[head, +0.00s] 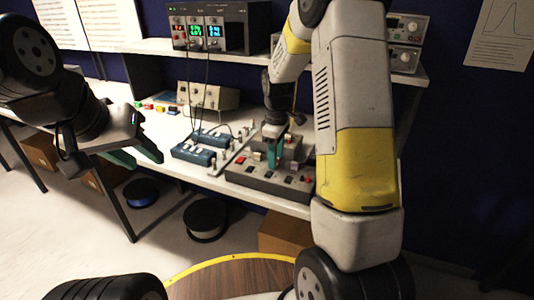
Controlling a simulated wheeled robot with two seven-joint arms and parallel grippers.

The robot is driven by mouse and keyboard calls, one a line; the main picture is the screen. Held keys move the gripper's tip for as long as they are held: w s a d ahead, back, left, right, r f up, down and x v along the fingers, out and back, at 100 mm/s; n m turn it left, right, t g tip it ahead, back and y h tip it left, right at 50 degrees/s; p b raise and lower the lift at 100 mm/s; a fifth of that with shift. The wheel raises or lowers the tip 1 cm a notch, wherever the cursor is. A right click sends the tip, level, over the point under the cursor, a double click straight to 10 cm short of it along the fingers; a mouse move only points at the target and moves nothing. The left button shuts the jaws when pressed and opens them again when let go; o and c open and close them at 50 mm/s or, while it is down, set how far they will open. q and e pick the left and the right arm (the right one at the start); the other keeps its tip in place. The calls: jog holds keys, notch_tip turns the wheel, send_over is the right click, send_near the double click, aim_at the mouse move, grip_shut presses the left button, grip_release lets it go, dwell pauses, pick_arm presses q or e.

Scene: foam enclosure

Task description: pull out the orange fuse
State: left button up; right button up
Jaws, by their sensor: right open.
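I cannot make out an orange fuse for certain. A grey box (240,175) with a red button and several small switches or fuses on top stands at the bench's front edge. My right gripper (274,158) points down over this box, its green fingers close to its top. It is open, and it hides part of the box; I cannot tell whether anything sits between the fingers. My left gripper (139,157) is in front of the bench at the left, with its green fingers apart and empty.
Several small coloured pieces (148,106) lie on the white bench (150,135) at the left. Blue blocks (194,154) stand left of the grey box. A shelf (170,47) with instruments (213,30) is above. Spools (205,219) and cardboard boxes (285,233) are on the floor.

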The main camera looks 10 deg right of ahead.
dwell(0.5)
grip_shut()
jog(key=shift+r, duration=0.1)
dwell(1.2)
jog(key=shift+r, duration=2.9)
